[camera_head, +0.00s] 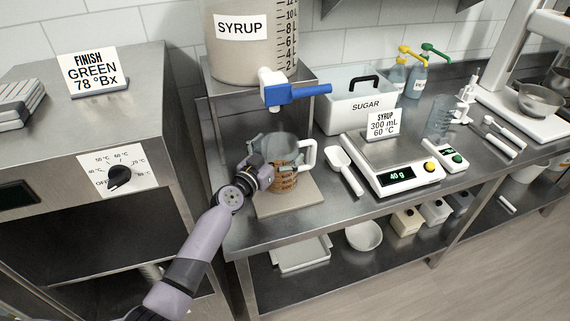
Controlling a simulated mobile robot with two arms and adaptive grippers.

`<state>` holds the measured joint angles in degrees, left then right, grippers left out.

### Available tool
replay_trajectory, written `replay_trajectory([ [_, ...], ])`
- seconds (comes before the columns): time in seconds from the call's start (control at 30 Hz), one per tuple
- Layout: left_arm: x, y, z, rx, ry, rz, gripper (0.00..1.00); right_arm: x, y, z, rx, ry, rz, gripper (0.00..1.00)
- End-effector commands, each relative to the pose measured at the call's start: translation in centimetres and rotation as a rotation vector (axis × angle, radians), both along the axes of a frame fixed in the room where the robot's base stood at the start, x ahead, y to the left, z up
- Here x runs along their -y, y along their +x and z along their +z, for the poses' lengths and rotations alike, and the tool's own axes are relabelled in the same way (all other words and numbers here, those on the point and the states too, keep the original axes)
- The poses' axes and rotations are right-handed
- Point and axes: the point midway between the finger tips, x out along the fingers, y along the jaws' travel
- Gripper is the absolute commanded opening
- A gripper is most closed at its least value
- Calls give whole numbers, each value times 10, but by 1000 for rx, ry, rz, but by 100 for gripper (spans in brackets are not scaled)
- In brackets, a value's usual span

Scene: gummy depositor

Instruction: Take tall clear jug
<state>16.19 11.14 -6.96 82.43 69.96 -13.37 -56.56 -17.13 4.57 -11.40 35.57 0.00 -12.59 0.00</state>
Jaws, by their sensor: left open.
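A clear jug with a white handle and orange-brown markings (286,182) stands upright on a light square board (302,204), below the blue-handled syrup tap. My left gripper (270,149) is open at the jug's left and upper side. Its fingers overlap the jug in the picture, and I cannot tell whether they touch it. The gripper hides part of the jug's left side; the handle points right. A second clear vessel (439,118) stands farther right on the counter, near the back. My right gripper is not in view.
A white scoop (345,170) and scale (402,176) stand to the right, with the sugar bin (352,112) behind. An oven-like cabinet (85,160) bounds the left.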

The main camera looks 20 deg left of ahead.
Motion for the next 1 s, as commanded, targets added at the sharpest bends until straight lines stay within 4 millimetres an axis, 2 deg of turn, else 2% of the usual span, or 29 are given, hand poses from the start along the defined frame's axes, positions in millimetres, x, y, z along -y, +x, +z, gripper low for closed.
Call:
replay_trajectory([
  [0.07,0,0,0,0,0,0,100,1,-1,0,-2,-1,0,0],
  [1.0,0,-1,-1,-1,0,-1,37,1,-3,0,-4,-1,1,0],
])
